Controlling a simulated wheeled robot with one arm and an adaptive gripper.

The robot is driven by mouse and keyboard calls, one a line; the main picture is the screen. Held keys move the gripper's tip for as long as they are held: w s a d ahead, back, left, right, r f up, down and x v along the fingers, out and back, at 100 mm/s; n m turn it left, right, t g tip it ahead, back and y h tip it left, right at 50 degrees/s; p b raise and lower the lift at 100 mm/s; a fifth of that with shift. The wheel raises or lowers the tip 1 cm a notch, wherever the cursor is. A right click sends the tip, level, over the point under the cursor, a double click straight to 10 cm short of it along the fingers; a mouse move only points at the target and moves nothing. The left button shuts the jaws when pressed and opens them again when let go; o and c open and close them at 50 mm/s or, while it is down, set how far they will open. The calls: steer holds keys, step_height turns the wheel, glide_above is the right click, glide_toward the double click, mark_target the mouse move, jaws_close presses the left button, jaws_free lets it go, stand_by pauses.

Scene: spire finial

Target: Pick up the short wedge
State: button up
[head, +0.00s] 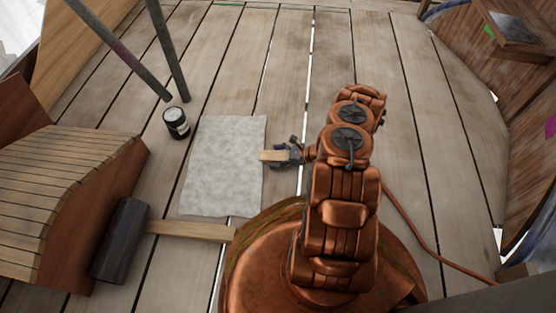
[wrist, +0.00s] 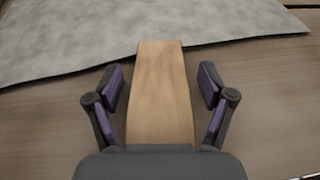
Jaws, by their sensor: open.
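A short wedge (wrist: 160,90) of pale wood lies between the two open fingers of my gripper (wrist: 160,88) in the wrist view. A gap shows between the wedge and each finger. The wedge's far end reaches the edge of a grey-white sheet (wrist: 110,35); its near end is hidden behind the gripper's body. In the head view the wedge (head: 270,156) lies at the right edge of the sheet (head: 222,165), with my gripper (head: 287,155) at its right end.
A mallet with a dark head (head: 120,240) and wooden handle (head: 190,230) lies below the sheet. A small can (head: 176,122) stands near two grey poles (head: 168,50). A slatted wooden piece (head: 60,195) is at left. An orange cable (head: 415,235) crosses the planks at right.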

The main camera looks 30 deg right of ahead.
steer(key=c, duration=1.1)
steer(key=shift+r, duration=0.1)
